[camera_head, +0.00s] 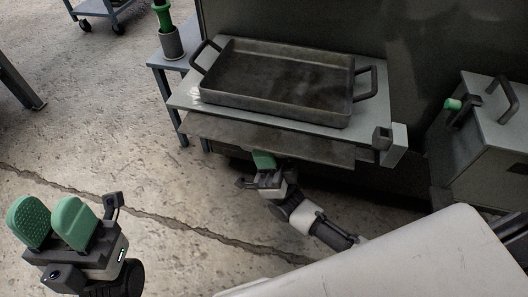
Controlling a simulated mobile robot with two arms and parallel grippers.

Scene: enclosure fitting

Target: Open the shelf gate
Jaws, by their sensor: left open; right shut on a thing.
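The shelf (182,97) is a light metal surface on legs. A flat grey panel (325,150), which looks like the shelf gate, juts out just below its front edge and lies about level. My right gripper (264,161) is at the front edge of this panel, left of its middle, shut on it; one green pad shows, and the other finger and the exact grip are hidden. My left gripper (52,222) is at the lower left, open and empty, with its green pads apart, well away from the shelf over the floor.
A dark tray (230,99) with two handles sits on the shelf. A dark bracket (382,138) stands at the shelf's right front corner. A grey cabinet (484,145) with handles is at the right. A green-handled tool (163,17) stands in a holder at the back left.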

